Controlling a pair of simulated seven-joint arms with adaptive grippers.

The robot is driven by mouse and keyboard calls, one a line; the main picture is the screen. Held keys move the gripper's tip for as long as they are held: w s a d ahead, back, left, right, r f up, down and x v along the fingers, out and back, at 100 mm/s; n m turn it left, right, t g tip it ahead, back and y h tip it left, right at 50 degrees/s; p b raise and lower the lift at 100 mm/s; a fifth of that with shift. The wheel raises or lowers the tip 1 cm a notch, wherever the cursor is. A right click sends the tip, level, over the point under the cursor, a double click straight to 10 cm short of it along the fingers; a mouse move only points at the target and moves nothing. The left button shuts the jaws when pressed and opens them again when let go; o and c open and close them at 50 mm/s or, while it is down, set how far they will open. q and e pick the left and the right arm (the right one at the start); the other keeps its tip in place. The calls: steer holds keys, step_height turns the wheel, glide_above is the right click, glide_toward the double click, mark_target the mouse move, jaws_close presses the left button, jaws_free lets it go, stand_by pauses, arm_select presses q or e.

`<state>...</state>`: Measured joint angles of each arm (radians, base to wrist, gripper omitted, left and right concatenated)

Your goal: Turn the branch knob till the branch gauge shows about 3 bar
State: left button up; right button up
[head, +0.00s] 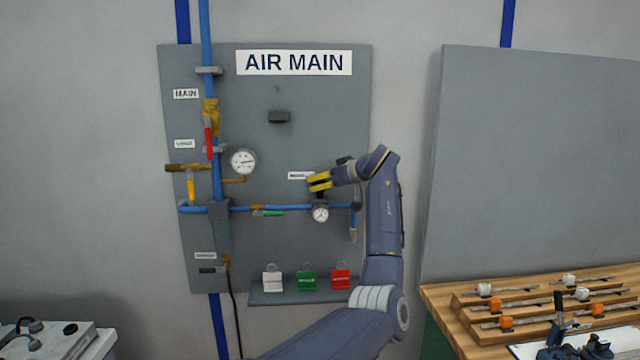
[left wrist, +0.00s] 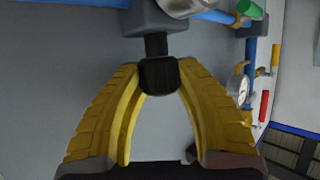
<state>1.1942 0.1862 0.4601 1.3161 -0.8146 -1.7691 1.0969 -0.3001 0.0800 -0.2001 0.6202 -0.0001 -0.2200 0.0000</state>
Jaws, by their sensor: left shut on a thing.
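The branch knob (left wrist: 158,76) is a small black ribbed cap on a dark stem below the regulator body (left wrist: 160,20) in the left wrist view. My left gripper (head: 320,181) has its yellow fingers shut on the knob, one on each side; the fingers also show in the left wrist view (left wrist: 158,80). In the head view the fingers hide most of the knob. The branch gauge (head: 320,214) is a small white dial just below the gripper, on the blue branch pipe. Its needle is too small to read. My right gripper is not in view.
The grey AIR MAIN panel (head: 270,110) carries a larger gauge (head: 243,161), a red-handled valve (head: 209,138) and a green-handled valve (head: 270,213). White, green and red padlocks (head: 306,281) stand on a ledge below. A wooden bench (head: 450,318) is at the right.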

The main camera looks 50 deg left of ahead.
arm_select(q)
steer(key=m+t, duration=0.4)
steer(key=shift+t, duration=0.3)
steer(key=m+t+h, duration=0.1)
steer(key=m+t, duration=0.1)
steer(key=m+t+h, duration=0.1)
steer(key=m+t, duration=0.1)
steer(key=t, duration=0.1)
steer(key=shift+s+m+h, duration=0.1)
steer(key=shift+m+h, duration=0.2)
steer(key=shift+h, duration=0.1)
steer(key=m+t+h, duration=0.3)
steer(key=m+h, duration=0.1)
steer(key=shift+a+r+t, duration=0.1)
steer(key=shift+t, duration=0.2)
steer(key=shift+m+t+h, duration=0.8)
steer(key=shift+m+h, duration=1.4)
steer(key=shift+m, duration=0.1)
steer(key=o, duration=0.9)
steer(key=shift+f, duration=0.2)
steer(key=shift+r, duration=0.1)
